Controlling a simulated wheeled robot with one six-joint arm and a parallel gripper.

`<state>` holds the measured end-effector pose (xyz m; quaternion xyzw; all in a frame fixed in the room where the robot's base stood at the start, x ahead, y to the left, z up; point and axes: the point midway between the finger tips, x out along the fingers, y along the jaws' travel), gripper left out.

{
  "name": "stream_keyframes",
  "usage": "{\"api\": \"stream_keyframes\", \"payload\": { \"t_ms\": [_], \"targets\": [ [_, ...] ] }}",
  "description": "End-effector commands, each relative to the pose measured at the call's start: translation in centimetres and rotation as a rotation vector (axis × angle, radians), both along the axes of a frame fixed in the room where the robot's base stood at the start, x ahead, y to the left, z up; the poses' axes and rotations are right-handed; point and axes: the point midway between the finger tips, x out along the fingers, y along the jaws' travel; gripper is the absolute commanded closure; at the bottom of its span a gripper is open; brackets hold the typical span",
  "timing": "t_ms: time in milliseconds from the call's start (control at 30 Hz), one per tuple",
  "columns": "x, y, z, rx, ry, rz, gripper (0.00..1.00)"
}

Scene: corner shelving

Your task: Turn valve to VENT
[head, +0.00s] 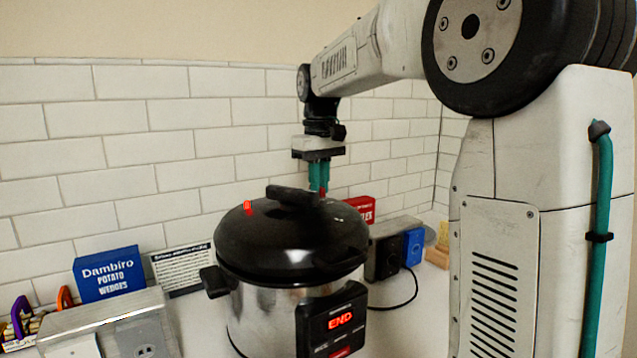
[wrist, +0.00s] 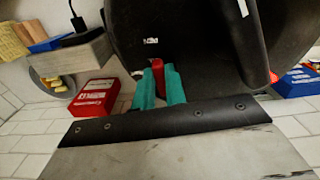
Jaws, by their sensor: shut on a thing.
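The pressure cooker (head: 275,305) stands upright on the counter, its black lid (head: 285,240) on top and a lit END display on its front. The red valve (wrist: 158,72) is on the lid's far side. My gripper (head: 319,186) points down over the lid's back right. In the wrist view its teal fingers (wrist: 159,82) are shut on the red valve, one on each side. In the head view only a bit of red shows beside the fingertips. The small white marks on the lid near the valve are too small to read, so I cannot tell its setting.
The lid's raised black handle (head: 292,196) is close to my fingers. A red piece (head: 248,207) sits at the lid's left. A red box (head: 360,208) and a grey socket block with a blue part (head: 412,246) stand behind right. A blue potato wedges box (head: 108,275) is left.

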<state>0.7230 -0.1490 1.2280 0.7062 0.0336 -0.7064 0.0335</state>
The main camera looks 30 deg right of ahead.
Motion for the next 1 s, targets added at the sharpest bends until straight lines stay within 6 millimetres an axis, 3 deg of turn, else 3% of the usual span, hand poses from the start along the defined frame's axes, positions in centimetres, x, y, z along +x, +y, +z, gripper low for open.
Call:
{"api": "stream_keyframes", "payload": {
  "t_ms": [600, 1000],
  "targets": [
    [0.5, -1.4, 0.1, -0.001, 0.0, 0.517, 1.0],
    [0.9, -1.8, 0.0, -0.002, 0.0, 0.739, 1.0]
  ]
}}
